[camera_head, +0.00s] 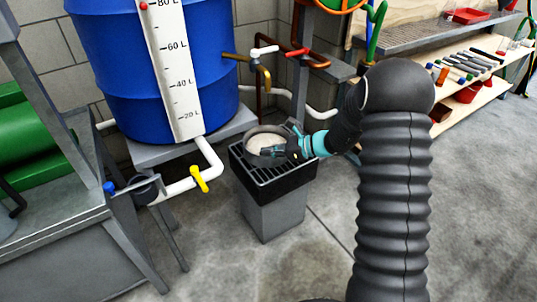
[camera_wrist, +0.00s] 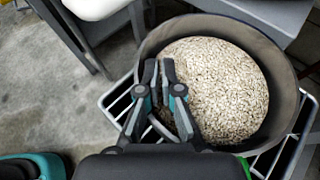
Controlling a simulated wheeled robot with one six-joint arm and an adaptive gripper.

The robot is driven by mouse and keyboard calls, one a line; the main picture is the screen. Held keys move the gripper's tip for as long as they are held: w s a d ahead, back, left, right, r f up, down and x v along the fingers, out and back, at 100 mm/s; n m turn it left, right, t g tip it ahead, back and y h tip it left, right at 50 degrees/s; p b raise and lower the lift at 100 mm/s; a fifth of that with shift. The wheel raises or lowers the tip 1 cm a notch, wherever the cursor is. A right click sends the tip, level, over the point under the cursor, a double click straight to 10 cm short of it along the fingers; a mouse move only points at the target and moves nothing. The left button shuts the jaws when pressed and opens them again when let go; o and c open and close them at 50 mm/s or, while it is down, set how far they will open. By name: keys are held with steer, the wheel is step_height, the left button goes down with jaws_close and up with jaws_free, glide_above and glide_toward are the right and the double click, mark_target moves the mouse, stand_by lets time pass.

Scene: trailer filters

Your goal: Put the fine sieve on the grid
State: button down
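A round, dark-walled sieve (camera_head: 251,147) with a pale, speckled inside is at the black-framed grid (camera_head: 262,182) on top of a grey bin. In the wrist view the sieve (camera_wrist: 285,70) fills the upper right, and pale bars of the grid (camera_wrist: 118,103) show beneath its left side. I cannot tell whether the sieve rests fully on the bars. My gripper (camera_head: 275,150) is at the sieve's near right side. In the wrist view my gripper's fingertips (camera_wrist: 159,68) are close together at the sieve's wall, with the rim between them. The gripper hides part of the rim.
A blue barrel (camera_head: 150,65) with a level scale stands behind left. A white pipe with a yellow valve (camera_head: 199,179) runs close to the left of the bin. Brass and red taps (camera_head: 262,75) are above and behind. A shelf with tools (camera_head: 470,65) is at right; floor there is clear.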

steer(key=shift+f, duration=0.4)
steer(key=shift+f, duration=0.15)
steer(key=c, duration=1.3)
jaws_free()
